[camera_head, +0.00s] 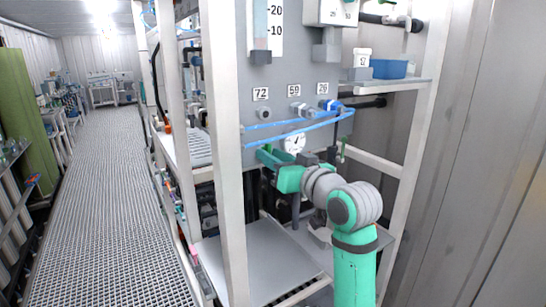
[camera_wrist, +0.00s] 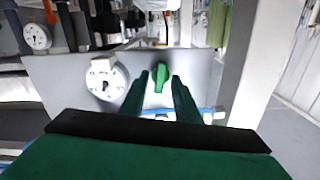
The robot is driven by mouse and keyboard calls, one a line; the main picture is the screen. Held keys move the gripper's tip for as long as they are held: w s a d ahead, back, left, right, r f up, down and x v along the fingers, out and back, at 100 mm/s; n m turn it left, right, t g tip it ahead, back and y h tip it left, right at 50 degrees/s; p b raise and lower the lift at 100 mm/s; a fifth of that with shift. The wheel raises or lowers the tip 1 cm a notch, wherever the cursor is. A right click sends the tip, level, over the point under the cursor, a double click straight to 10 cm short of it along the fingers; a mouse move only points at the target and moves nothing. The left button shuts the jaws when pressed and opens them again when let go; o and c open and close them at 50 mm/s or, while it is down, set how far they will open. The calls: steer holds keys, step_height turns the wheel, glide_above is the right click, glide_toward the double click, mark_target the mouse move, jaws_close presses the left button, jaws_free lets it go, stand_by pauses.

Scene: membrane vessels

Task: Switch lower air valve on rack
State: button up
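In the wrist view a small green valve handle (camera_wrist: 160,76) stands out from the grey rack panel (camera_wrist: 205,72). My gripper (camera_wrist: 160,78) is open, with its two dark green fingers on either side of the handle near the fingertips. A gap shows on each side, so no grip is visible. In the head view my gripper (camera_head: 268,155) reaches the rack panel (camera_head: 270,83) below the blue hoses. The handle between my fingers cannot be made out there.
A round white gauge (camera_head: 294,143) sits close beside my gripper, below the blue hoses (camera_head: 300,127). A white frame post (camera_head: 222,150) stands left of it. The lower shelf (camera_head: 262,262) is bare.

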jaws_close()
steer(key=shift+m, duration=0.3)
steer(key=shift+w+d+f+m, duration=0.1)
steer(key=shift+m, duration=3.7)
steer(key=shift+d+f+m, duration=0.1)
steer(key=shift+m, duration=3.7)
